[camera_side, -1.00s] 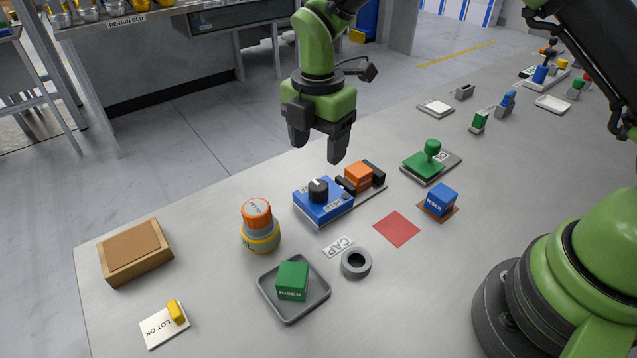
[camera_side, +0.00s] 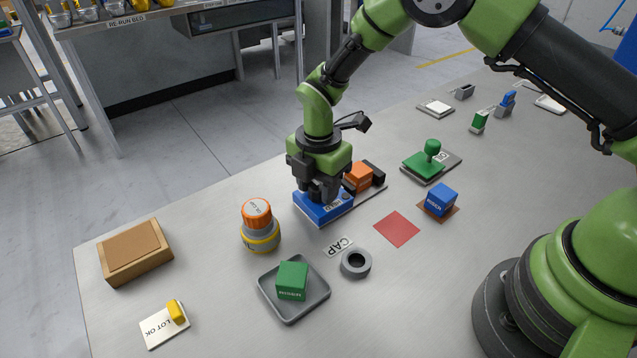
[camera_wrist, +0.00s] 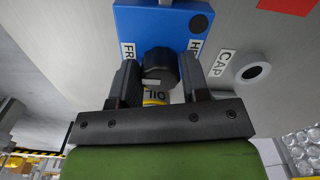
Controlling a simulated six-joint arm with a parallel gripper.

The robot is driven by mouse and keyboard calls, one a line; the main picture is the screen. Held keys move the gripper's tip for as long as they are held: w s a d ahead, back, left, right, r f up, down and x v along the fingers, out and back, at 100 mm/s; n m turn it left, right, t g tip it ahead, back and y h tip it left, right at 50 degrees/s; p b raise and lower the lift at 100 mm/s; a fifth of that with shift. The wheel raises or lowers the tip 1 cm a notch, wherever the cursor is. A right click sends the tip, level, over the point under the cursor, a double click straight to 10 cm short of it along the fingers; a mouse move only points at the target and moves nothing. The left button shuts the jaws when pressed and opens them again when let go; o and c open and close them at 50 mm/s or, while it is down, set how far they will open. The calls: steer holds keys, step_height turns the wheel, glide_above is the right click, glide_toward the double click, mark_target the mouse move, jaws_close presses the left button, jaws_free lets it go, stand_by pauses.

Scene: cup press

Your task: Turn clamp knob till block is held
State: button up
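The blue clamp unit (camera_side: 309,208) stands on the bench with its black knob on top. In the side view the knob is hidden behind the fingers of my gripper (camera_side: 323,195). In the wrist view the dark knob (camera_wrist: 158,66) sits between the two fingertips (camera_wrist: 160,80), which look to be against its sides. My gripper points down and appears shut on the knob. The orange block (camera_side: 358,176) sits to the right of the blue body, by the black jaw (camera_side: 375,172). Whether the jaw touches it cannot be told.
An orange-capped jar (camera_side: 258,225) stands left of the clamp. A grey tray (camera_side: 272,307) with a green block, a grey ring (camera_side: 356,263) and a red square (camera_side: 397,229) lie in front. A green stamp (camera_side: 431,160) and blue block (camera_side: 441,200) are to the right.

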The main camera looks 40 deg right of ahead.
steer(key=c, duration=0.5)
steer(key=shift+o, duration=0.2)
